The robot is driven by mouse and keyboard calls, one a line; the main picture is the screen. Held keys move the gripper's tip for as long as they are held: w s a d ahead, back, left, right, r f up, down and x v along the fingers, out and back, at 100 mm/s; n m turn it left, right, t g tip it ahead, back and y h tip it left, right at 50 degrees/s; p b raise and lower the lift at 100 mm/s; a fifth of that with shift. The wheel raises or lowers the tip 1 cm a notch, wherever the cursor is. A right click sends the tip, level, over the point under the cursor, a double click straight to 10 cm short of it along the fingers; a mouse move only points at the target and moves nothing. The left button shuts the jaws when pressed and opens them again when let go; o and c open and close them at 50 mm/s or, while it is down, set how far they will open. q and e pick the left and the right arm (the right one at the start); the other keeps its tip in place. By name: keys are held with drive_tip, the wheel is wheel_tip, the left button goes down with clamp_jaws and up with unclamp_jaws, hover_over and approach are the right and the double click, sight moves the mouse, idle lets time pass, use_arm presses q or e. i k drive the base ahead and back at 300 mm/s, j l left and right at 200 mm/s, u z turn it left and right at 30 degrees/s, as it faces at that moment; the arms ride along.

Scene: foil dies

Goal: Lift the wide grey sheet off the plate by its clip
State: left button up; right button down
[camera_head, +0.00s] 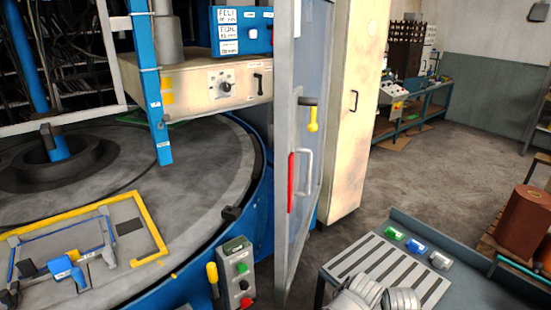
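A grey sheet (130,238) lies flat on the large round grey plate (205,170), at the lower left. A yellow angled strip runs along its far and right edges. A small dark rectangle lies on its right part. A thin blue outline (60,234) lies on the sheet's left part. A blue clip-like piece with a white label (66,266) sits near the front of the sheet; its exact shape is hard to tell. The sheet's left and front ends run out of the picture. I see neither of my grippers.
A blue post (146,75) and a beige control box (205,85) stand over the plate. A grey door (301,130) stands open at its right. A control box with buttons (236,272) is in front. Pale rounded metal parts (375,294) overlap a slatted bench (395,262).

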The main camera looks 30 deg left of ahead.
sight(86, 236)
drive_tip(key=u, duration=2.5)
